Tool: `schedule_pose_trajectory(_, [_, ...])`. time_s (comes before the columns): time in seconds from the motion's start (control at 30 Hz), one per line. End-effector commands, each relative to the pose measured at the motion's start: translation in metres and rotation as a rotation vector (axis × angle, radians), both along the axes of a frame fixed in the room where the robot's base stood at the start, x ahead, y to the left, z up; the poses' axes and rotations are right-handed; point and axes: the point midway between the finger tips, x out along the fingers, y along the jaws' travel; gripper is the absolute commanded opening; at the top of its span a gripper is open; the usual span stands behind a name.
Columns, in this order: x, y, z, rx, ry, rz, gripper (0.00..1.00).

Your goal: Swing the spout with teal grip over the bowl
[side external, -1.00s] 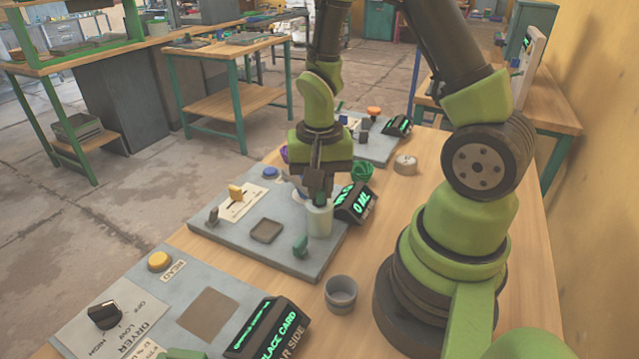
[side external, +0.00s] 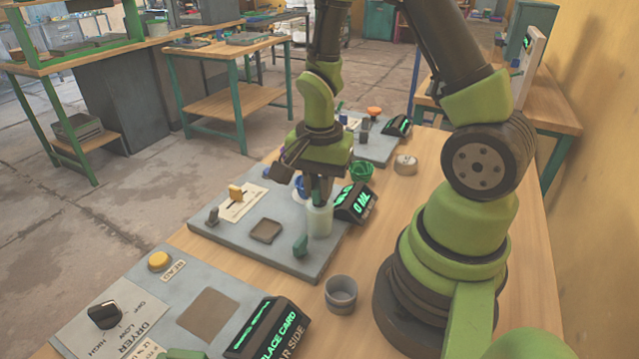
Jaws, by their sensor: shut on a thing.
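My gripper (side external: 318,188) points down over the grey panel board, shut on the teal grip (side external: 317,199) at the top of a pale upright cylinder (side external: 319,222). The fingers hide most of the grip, and I cannot make out the spout's arm or where it points. A blue rounded thing, perhaps the bowl (side external: 300,187), shows just left of the fingers, partly hidden. A green bowl-like thing (side external: 361,171) is behind and to the right, beyond the "0 ML" display (side external: 354,203).
A grey cup (side external: 341,294) stands in front on the wooden table. A dryer panel (side external: 165,310) lies front left.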

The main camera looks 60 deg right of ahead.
Motion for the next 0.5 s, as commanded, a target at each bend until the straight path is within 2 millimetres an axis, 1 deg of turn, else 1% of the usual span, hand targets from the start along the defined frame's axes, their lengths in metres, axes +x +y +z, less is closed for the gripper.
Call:
schedule_pose_trajectory(0.23, [0.0003,-0.0006,0.0006,0.001,-0.002,-0.019,0.00])
schedule_pose_trajectory(0.27, [0.0003,-0.0006,0.0006,0.001,-0.002,-0.018,0.20])
schedule_pose_trajectory(0.3, [0.0003,-0.0005,0.0005,0.001,-0.002,-0.017,0.29])
schedule_pose_trajectory(0.33, [0.0003,-0.0005,0.0005,0.001,-0.001,-0.016,0.36])
schedule_pose_trajectory(0.37, [0.0003,-0.0005,0.0005,0.001,-0.001,-0.015,0.40])
schedule_pose_trajectory(0.5, [0.0001,-0.0003,0.0003,0.001,-0.001,-0.012,0.40])
